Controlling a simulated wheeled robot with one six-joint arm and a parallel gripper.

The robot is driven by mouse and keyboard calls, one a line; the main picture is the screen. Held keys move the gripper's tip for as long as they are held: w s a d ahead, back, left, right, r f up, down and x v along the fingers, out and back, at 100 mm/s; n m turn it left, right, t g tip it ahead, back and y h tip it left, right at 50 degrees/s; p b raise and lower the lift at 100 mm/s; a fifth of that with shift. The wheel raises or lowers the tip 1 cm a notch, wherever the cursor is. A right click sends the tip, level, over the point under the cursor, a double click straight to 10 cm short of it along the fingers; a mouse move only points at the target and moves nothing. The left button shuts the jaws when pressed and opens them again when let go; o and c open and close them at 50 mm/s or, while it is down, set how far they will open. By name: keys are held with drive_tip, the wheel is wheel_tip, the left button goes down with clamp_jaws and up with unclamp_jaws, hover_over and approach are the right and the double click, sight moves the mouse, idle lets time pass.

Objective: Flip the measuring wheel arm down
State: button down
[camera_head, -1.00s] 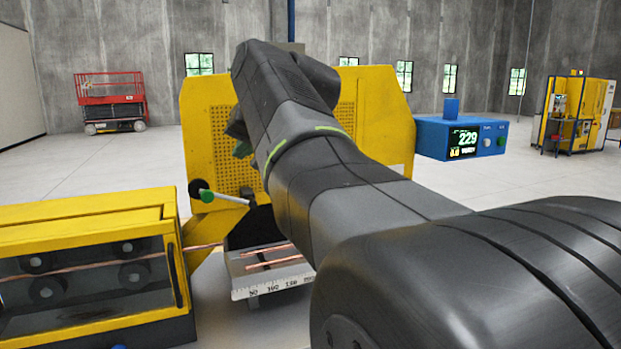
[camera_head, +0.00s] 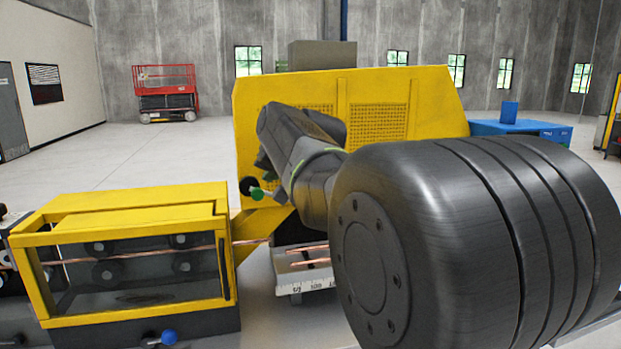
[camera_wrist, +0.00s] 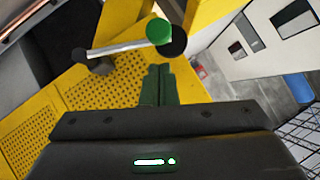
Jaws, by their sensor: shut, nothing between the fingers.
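The measuring wheel arm is a pale rod with a green knob (camera_head: 257,194) and a black wheel (camera_head: 248,185) at its left end, in front of the yellow machine. In the wrist view the rod (camera_wrist: 125,47) runs from a dark pivot to the green knob (camera_wrist: 158,31), with the black wheel (camera_wrist: 174,44) just behind it. My gripper (camera_wrist: 158,72) is shut and empty, its green fingertips just below the knob and rod in the picture. I cannot tell whether they touch. In the head view my own arm hides part of the rod and the fingertips.
The yellow machine (camera_head: 425,110) stands behind my arm. A yellow-framed roller box (camera_head: 125,200) is at left, with a copper tube running through. Cut tubes (camera_head: 310,263) lie over a scaled tray (camera_head: 287,285). A blue display box (camera_head: 520,130) is at right.

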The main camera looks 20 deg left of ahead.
drive_tip(key=shift+s+a+f, duration=0.15)
drive_tip(key=shift+a+f, duration=0.1)
drive_tip(key=shift+f, duration=0.2)
drive_tip(key=shift+s+a+f, duration=0.1)
drive_tip(key=shift+a+f, duration=0.1)
drive_tip(key=shift+f, duration=0.25)
drive_tip(key=shift+f, duration=0.1)
